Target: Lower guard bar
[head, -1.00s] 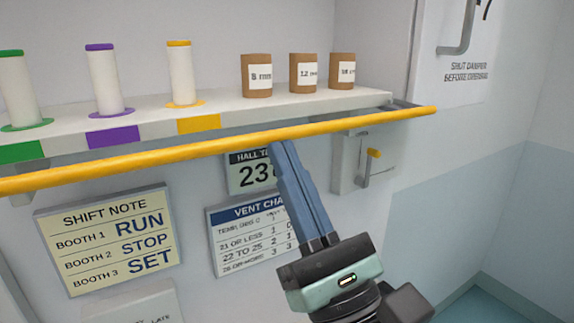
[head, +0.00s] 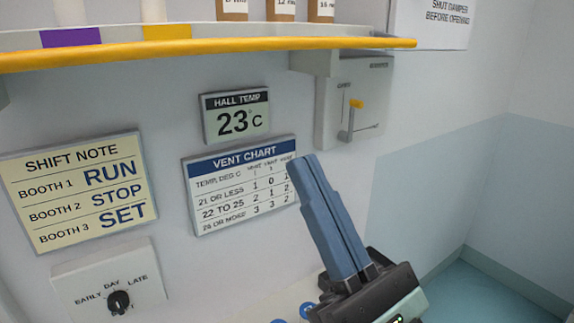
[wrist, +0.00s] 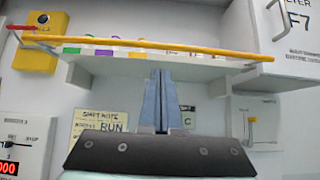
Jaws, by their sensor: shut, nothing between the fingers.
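The guard bar is a long yellow bar (head: 210,50) running along the front of the shelf in the head view. It also spans the top of the wrist view (wrist: 180,48), at about shelf height. My gripper (head: 303,160) has blue fingers pressed together with nothing between them. It is below the bar in the head view, in front of the vent chart's right edge, and apart from the bar. In the wrist view the fingertips (wrist: 160,73) appear just under the bar, in front of the shelf.
The shelf (head: 200,32) holds spools and brown cores. Below it are the shift note (head: 80,190), temperature display (head: 236,115), vent chart (head: 240,185) and a dial (head: 118,302). A lever box (head: 352,105) with a yellow-tipped lever is on the wall to the right.

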